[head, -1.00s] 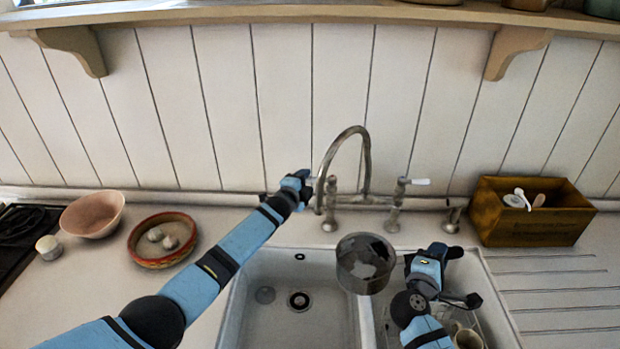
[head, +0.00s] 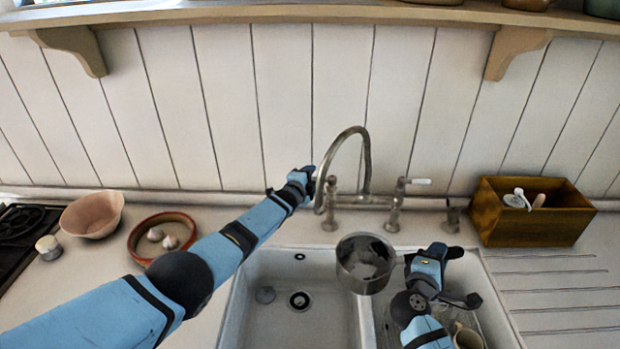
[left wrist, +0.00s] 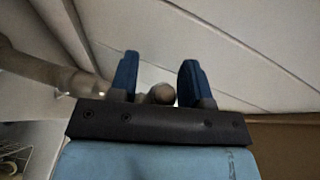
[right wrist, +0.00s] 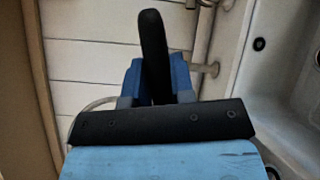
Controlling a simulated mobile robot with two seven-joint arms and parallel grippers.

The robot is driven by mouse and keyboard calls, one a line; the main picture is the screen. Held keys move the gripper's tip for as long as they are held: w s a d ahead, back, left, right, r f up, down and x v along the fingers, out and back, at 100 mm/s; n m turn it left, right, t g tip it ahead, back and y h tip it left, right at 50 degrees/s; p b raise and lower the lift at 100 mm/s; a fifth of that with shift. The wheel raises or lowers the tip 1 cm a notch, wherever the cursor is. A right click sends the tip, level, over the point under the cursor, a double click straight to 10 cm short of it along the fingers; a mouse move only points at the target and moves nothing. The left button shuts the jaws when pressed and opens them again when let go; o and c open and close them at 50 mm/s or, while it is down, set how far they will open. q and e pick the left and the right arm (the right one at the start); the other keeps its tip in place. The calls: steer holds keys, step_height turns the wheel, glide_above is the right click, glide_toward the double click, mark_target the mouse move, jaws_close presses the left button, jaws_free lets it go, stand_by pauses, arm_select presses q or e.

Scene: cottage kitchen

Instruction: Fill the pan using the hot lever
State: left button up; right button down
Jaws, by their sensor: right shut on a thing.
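The metal pan (head: 350,281) is held over the sink's divider, to the right of and nearer than the spout's open end. My right gripper (head: 449,251) is shut on the pan's black handle (right wrist: 153,45). The tap (head: 364,150) has a tall curved spout. The left lever, on the left valve (head: 330,190), is mostly hidden by my left gripper (head: 305,176) in the head view. In the left wrist view, my left gripper (left wrist: 158,78) is open, with the lever's rounded end (left wrist: 161,94) between its fingers and gaps beside it. No water shows.
The right lever (head: 419,181) has a white handle. A wooden box (head: 530,228) stands right, a garlic dish (head: 140,247) and pink bowl (head: 92,215) left. The shelf (head: 300,12) runs above.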

arm_select(q)
jaws_close()
steer(key=shift+s+d+n+y, duration=0.3)
steer(key=shift+d, duration=0.05)
steer(key=shift+s+a+n+t+y, duration=0.2)
steer(key=shift+n+t+y, duration=0.15)
steer(key=shift+y, duration=0.35)
steer(key=shift+a, duration=0.1)
steer(key=shift+o, duration=1)
jaws_free()
steer(key=shift+a, duration=0.1)
